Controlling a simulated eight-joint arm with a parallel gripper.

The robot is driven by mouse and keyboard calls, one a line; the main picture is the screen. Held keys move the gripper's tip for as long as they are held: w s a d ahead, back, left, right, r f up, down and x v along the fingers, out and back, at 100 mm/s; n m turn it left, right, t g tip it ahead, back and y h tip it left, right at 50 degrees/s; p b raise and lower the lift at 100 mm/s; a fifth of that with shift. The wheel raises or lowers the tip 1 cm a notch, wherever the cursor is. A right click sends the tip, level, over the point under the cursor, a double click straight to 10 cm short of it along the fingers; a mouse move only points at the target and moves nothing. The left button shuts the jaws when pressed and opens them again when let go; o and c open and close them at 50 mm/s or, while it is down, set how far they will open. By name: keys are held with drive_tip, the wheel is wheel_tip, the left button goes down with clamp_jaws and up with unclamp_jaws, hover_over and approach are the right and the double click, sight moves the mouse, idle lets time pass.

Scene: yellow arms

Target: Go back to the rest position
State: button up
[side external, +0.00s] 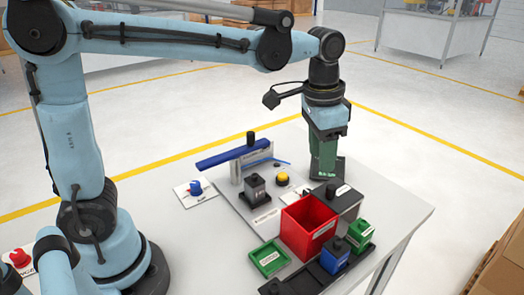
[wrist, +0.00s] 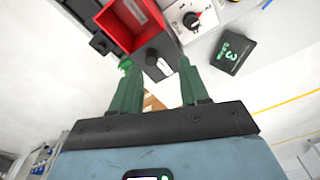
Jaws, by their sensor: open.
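My gripper (side external: 323,172) hangs pointing down over the far right part of the table in the side view, beyond the red bin (side external: 308,228). In the wrist view its two green fingers stand well apart, with nothing between them (wrist: 158,66). The red bin also shows in the wrist view (wrist: 148,12), above the fingers. A dark plate with a green 3 (wrist: 233,54) lies right of the fingers there. In the side view a dark plate shows partly behind the gripper. I cannot tell the exact height of the fingertips above the table.
A grey box (side external: 346,203) with a black knob stands beside the red bin. A blue block (side external: 335,258), a green block (side external: 360,234) and a green tray (side external: 268,258) are close by. A blue bar (side external: 228,156) and a yellow button (side external: 282,179) lie left of my gripper.

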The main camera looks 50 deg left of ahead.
drive_tip(key=s+a+f+n+t, duration=0.4)
drive_tip(key=s+a+n+t, duration=0.1)
drive_tip(key=s+a, duration=0.4)
drive_tip(key=shift+s+f+t, duration=0.15)
drive_tip(key=shift+s+t, duration=0.35)
